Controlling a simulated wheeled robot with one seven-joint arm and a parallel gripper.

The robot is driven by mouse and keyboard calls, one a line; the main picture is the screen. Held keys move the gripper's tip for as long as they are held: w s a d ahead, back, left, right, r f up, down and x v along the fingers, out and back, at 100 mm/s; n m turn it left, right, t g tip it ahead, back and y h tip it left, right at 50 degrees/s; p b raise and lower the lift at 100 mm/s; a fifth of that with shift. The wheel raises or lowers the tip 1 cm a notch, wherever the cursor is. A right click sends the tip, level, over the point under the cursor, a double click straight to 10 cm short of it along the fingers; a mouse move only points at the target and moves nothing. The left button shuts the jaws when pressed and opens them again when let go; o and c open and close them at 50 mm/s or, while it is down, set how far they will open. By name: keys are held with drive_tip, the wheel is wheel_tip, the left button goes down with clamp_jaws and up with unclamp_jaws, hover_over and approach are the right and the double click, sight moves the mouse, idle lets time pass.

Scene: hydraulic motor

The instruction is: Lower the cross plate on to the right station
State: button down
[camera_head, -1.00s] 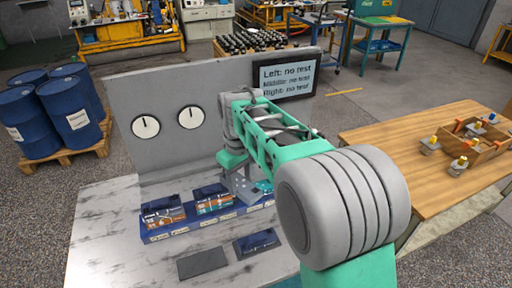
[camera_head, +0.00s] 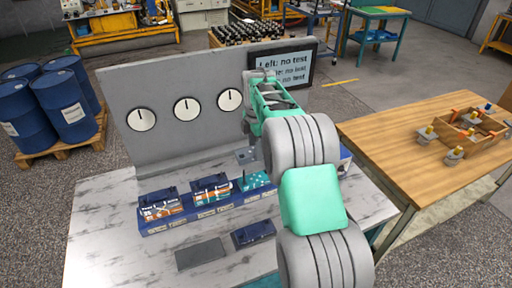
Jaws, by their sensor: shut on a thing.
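The cross plate (camera_head: 246,155) is a small grey plate with dark holes. It hangs in the air above the right station (camera_head: 257,181), whose teal top with pale marks shows below it, with a gap between in the picture. A thin dark pin stands at the station's left side. My gripper (camera_head: 249,140) is shut on the plate from above; its fingers are small and mostly hidden by my arm. The middle station (camera_head: 212,190) and left station (camera_head: 161,208) stand to the left on the same blue base.
A dark grey pad (camera_head: 201,254) and a dark blue block (camera_head: 253,234) lie in front of the stations. A grey panel with gauges (camera_head: 187,110) and a display (camera_head: 283,72) reading "no test" stands behind. A wooden table (camera_head: 385,150) is at right.

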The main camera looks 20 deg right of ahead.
drive_tip(key=b, duration=0.4)
hover_over(256, 178)
drive_tip(key=shift+w+f, duration=0.15)
drive_tip(key=shift+f, duration=2.6)
drive_tip(key=shift+f+b, duration=0.85)
drive_tip(key=shift+f, duration=1.35)
drive_tip(key=shift+f, duration=0.55)
drive_tip(key=c, duration=0.6)
unclamp_jaws()
drive_tip(key=shift+c, duration=0.2)
drive_tip(key=shift+f, duration=0.1)
